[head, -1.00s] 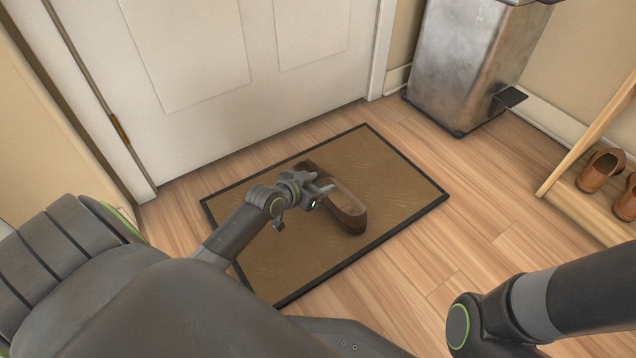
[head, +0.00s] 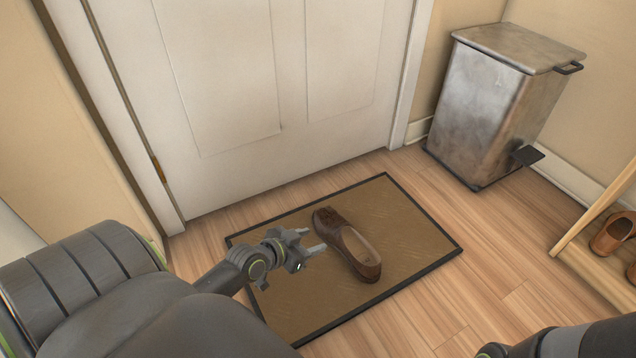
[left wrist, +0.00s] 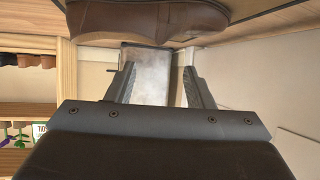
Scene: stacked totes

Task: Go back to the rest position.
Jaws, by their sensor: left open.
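A brown loafer (head: 347,244) lies on the dark-edged doormat (head: 420,232) in front of the white door. My left gripper (head: 312,244) is open and empty, just left of the shoe, low over the mat. In the left wrist view the left gripper's two fingers (left wrist: 160,88) stand apart with nothing between them, and the shoe (left wrist: 145,20) fills the top of the picture. Only a dark part of my right arm shows at the bottom right of the head view; its gripper is out of view.
A metal pedal bin (head: 500,105) stands against the wall at the upper right. A wooden shoe rack (head: 600,262) with brown shoes (head: 612,234) is at the right edge. The closed door (head: 270,110) rises behind the mat. Wood floor lies clear between mat and rack.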

